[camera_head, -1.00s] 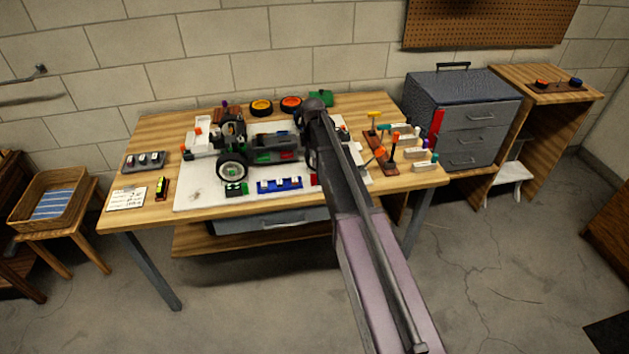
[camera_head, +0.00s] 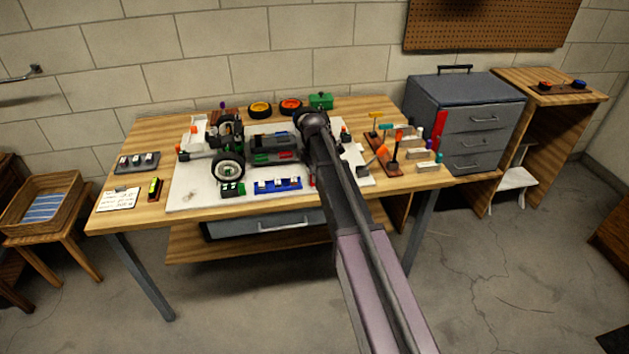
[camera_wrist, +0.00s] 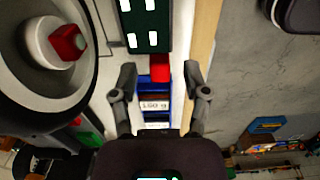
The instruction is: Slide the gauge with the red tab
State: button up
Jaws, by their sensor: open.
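In the wrist view a small red tab (camera_wrist: 160,68) stands at the end of a blue piece (camera_wrist: 150,86), with a white "150 g" label below it. In the head view, a small bit of red (camera_head: 313,182) shows beside my arm, right of a blue rack (camera_head: 278,186) with white blocks at the board's front edge. My gripper (camera_wrist: 160,80) is open, one finger on each side of the blue piece and just below the red tab in the picture. No contact shows. My gripper's tips are hidden behind my arm in the head view.
A large wheel (camera_wrist: 45,50) with a red hub is close on the wrist view's left. A green block (camera_wrist: 143,22) with white marks lies beyond the tab. The car (camera_head: 270,148) fills the white board's middle. Tools on a stand (camera_head: 394,160) are right of my arm.

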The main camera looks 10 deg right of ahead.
jog(key=shift+f+b, duration=0.3)
jog(key=shift+f, duration=0.2)
grip_shut()
